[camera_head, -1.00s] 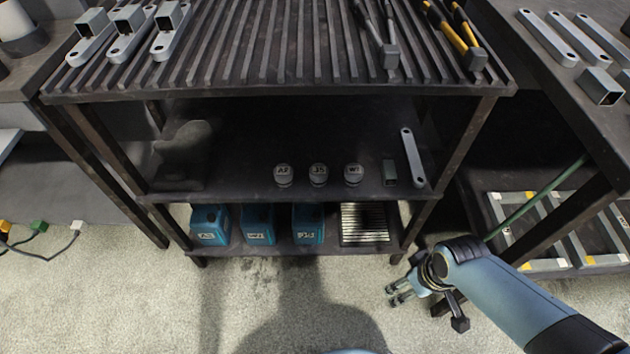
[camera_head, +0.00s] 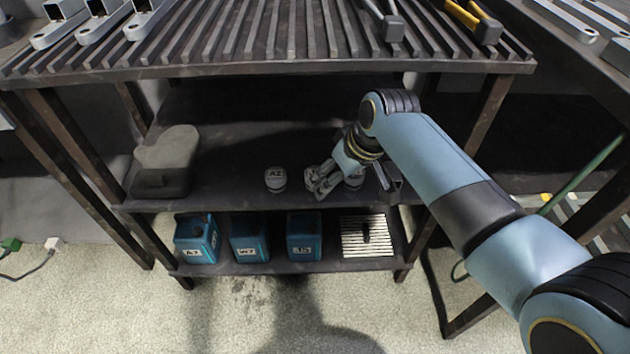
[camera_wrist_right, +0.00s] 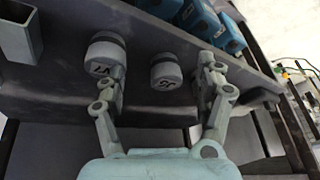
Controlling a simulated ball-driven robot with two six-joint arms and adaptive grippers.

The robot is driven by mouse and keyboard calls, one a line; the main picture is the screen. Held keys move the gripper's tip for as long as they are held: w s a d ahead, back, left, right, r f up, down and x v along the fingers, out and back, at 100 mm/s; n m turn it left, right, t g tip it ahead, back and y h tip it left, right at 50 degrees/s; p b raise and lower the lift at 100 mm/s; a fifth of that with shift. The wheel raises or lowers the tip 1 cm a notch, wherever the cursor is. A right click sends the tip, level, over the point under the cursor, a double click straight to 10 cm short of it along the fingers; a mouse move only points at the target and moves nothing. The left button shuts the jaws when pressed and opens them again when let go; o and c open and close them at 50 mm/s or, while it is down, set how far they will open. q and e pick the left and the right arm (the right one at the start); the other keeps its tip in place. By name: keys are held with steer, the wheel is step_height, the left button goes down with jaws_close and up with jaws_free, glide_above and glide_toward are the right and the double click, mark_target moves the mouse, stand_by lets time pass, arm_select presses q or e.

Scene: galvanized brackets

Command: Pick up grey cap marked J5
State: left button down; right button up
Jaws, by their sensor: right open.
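The grey cap marked J5 (camera_wrist_right: 166,74) stands on the middle shelf. In the right wrist view it lies between the spread fingers of my right gripper (camera_wrist_right: 163,66), a little beyond them, and no finger is seen gripping it. A second grey cap, with a mark starting with W (camera_wrist_right: 104,52), stands close beside the left finger in the wrist view. My left gripper is out of view.
A grey lump-shaped object (camera_head: 167,160) sits at the shelf's left end. The slatted top shelf (camera_head: 250,45) overhangs above. Blue containers (camera_head: 250,238) stand on the shelf below. An open square tube (camera_wrist_right: 18,35) shows in the wrist view.

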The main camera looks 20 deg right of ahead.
steer(key=w+a, duration=0.1)
steer(key=w+a+b, duration=0.1)
steer(key=w, duration=0.1)
steer(key=shift+w+f, duration=0.1)
steer(key=shift+w, duration=0.1)
steer(key=shift+b+x, duration=0.9)
steer(key=shift+x, duration=0.6)
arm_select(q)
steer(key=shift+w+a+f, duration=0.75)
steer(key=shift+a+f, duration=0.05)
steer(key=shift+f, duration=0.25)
arm_select(e)
steer(key=shift+w, duration=0.1)
steer(key=c, duration=0.9)
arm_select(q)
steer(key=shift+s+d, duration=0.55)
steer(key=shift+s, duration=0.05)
arm_select(e)
steer(key=c, duration=0.4)
